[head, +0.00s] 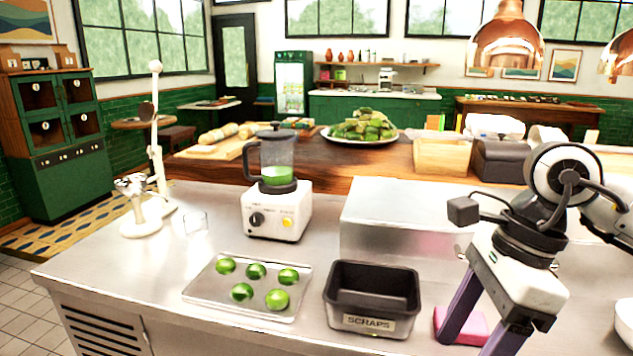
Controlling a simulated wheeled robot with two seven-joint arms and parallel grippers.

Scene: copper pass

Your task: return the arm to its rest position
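My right gripper (476,344) comes in from the right edge and points down over the counter's front right, its two purple fingers spread apart. A pink block (470,326) lies on the counter at the fingers. The left finger passes in front of the block, and contact cannot be told. My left gripper is not in view.
A dark scraps bin (372,290) stands left of the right gripper. A metal tray (215,290) with several limes, a blender (277,190) and a glass (195,222) are farther left. A raised steel box (395,222) stands behind the bin.

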